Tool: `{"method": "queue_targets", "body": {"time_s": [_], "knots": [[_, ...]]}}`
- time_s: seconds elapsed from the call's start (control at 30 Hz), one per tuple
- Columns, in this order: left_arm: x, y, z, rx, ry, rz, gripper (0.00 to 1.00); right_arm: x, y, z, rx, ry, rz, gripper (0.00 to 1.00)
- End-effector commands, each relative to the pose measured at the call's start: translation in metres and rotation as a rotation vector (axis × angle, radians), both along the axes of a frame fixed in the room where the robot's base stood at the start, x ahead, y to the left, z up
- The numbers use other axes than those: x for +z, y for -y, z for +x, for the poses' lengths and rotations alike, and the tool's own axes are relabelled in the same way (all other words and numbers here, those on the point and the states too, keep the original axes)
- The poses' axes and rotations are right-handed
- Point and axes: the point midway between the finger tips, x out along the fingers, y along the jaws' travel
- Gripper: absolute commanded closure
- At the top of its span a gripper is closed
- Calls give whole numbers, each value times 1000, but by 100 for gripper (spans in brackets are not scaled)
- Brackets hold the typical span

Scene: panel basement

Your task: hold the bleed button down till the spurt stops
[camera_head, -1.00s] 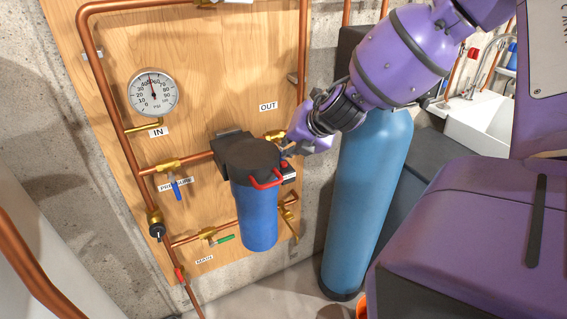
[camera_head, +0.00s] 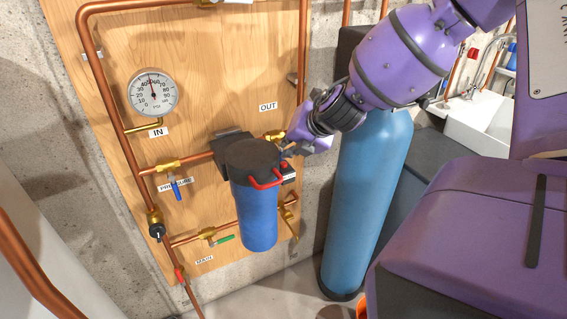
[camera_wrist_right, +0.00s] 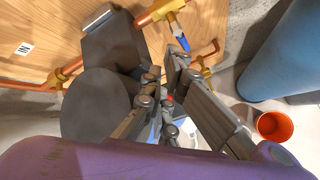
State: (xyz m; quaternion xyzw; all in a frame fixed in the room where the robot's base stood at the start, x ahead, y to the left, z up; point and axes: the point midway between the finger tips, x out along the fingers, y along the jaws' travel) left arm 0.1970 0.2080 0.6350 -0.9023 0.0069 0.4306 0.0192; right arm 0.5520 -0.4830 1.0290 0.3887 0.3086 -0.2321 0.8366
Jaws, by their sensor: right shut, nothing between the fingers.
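The blue filter housing (camera_head: 256,212) with a dark cap (camera_head: 252,158) is mounted on the wooden panel. The small red bleed button (camera_head: 284,165) sits at the cap's right side, by a red curved handle (camera_head: 267,182). My right gripper (camera_head: 286,150) is shut and empty, its tips close above the button; I cannot tell whether they touch it. In the right wrist view the cap (camera_wrist_right: 92,103) is left of the fingers, and a bit of red (camera_wrist_right: 170,99) shows between them. I can make out no spurt. My left gripper is out of view.
A pressure gauge (camera_head: 153,91) and copper pipes with valves surround the housing. A tall blue tank (camera_head: 366,200) stands close on the right, beneath my right arm. An orange bucket (camera_wrist_right: 274,126) is on the floor. A white sink (camera_head: 480,125) is at the far right.

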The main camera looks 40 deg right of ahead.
Motion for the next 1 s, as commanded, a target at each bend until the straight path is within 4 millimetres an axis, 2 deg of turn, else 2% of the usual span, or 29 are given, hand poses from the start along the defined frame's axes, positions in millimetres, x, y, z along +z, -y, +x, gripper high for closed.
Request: {"method": "queue_targets", "body": {"time_s": [0.23,1.0], "knots": [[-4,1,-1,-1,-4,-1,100,-8,0,0,0,0,0,100],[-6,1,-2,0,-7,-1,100,-13,0,0,1,-1,1,100]]}}
